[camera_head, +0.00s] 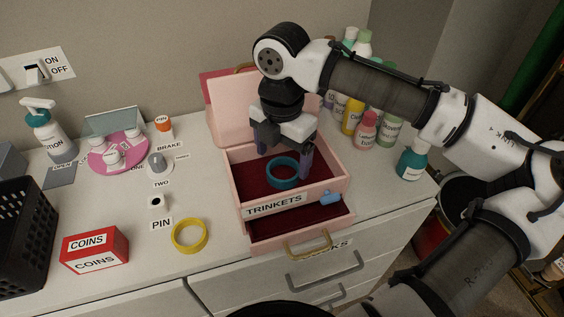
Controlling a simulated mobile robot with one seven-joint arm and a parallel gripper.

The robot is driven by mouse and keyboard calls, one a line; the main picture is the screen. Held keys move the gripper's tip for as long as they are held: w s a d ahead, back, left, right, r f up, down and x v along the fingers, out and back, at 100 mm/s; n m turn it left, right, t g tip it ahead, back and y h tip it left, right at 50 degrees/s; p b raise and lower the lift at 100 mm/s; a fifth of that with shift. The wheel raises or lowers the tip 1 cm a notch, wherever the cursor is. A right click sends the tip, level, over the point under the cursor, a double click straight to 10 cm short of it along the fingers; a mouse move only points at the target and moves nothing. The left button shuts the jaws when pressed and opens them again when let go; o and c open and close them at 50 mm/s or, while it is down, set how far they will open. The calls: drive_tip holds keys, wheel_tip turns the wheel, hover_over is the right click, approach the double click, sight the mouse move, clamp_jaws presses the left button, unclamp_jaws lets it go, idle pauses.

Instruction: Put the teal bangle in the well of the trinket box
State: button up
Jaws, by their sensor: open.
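The pink trinket box (235,205) stands on the white dresser top with its lid raised at the back and a "TRINKETS" label on its front. Its upper well has a dark red lining (250,182). The teal bangle (283,173) is inside the well, towards the middle right. My gripper (283,165) points down over the well with its fingers apart, one on each side above the bangle. The bangle looks free of the fingers; whether it touches the right finger cannot be told. The far part of the well is hidden behind my gripper.
A lower drawer (300,226) of the box is pulled out. A yellow bangle (189,236), a red coins box (94,250) and a black basket (24,235) are at left. Several bottles (366,130) crowd the back right. A teal-white bottle (411,162) stands near the right edge.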

wheel_tip(320, 180, up, 9)
idle(0.3)
